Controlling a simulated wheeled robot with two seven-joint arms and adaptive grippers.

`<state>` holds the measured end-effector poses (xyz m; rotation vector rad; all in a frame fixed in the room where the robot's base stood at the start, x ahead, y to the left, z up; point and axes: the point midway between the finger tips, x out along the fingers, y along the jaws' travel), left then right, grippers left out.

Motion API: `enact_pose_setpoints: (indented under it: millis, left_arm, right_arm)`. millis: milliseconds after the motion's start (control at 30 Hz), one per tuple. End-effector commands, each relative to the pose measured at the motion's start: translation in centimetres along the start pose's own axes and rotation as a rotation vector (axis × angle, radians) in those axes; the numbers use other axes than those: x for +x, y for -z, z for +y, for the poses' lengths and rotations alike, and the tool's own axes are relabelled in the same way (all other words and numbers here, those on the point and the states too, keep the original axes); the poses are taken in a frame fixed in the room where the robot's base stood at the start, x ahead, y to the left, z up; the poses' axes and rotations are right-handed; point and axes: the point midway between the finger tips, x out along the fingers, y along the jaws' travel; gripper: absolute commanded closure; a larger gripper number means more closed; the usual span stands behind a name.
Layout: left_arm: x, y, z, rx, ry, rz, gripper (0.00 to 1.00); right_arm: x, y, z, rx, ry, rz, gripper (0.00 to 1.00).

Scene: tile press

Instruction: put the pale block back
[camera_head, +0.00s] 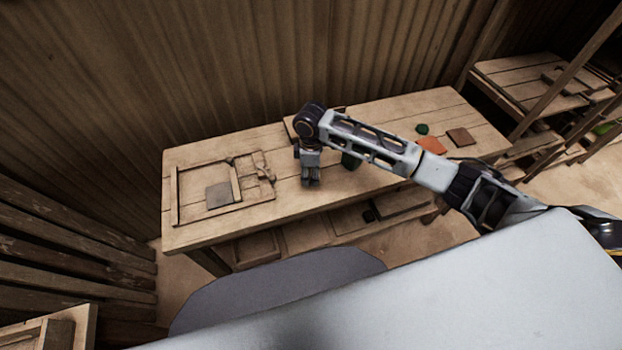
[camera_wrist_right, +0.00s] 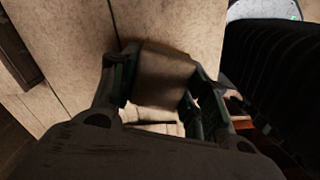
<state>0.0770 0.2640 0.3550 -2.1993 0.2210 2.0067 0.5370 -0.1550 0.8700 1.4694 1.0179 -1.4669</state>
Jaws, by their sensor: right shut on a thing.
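My right gripper (camera_head: 311,182) points down over the middle of the wooden table (camera_head: 240,223), just right of the press frame (camera_head: 178,197). In the right wrist view, its two fingers (camera_wrist_right: 160,84) are shut on a block (camera_wrist_right: 163,72) with a plain light-brown face, which I take to be the pale block. In the head view the block is hidden or too small to make out. I cannot tell whether it touches the tabletop. My left gripper is not in view.
A grey square plate (camera_head: 219,194) lies inside the press frame. A dark green piece (camera_head: 350,160) stands behind my right forearm. Orange (camera_head: 431,145) and brown (camera_head: 461,137) tiles and a small green piece (camera_head: 422,129) lie at the table's right. The front strip of tabletop is clear.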

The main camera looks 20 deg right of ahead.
Motion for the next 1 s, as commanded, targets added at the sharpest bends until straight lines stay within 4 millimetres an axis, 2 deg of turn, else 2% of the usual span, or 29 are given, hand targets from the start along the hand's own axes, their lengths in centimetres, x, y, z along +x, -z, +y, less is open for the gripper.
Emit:
enact_pose_setpoints:
  millis: [167,467,933,967,1000]
  left_arm:
    - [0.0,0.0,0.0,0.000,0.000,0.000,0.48]
    - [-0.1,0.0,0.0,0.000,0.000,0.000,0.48]
    - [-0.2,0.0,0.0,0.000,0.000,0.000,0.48]
    - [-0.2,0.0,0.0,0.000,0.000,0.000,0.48]
    - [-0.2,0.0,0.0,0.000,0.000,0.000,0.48]
  right_arm:
    - [0.8,-0.1,0.0,0.001,0.001,-0.002,0.76]
    - [3.6,0.0,-0.1,0.000,0.001,-0.001,0.76]
    - [4.0,0.0,0.0,0.000,0.000,0.000,0.76]
    - [4.0,0.0,0.0,0.000,0.000,0.000,0.53]
    - [4.0,0.0,0.0,0.000,-0.001,0.000,0.48]
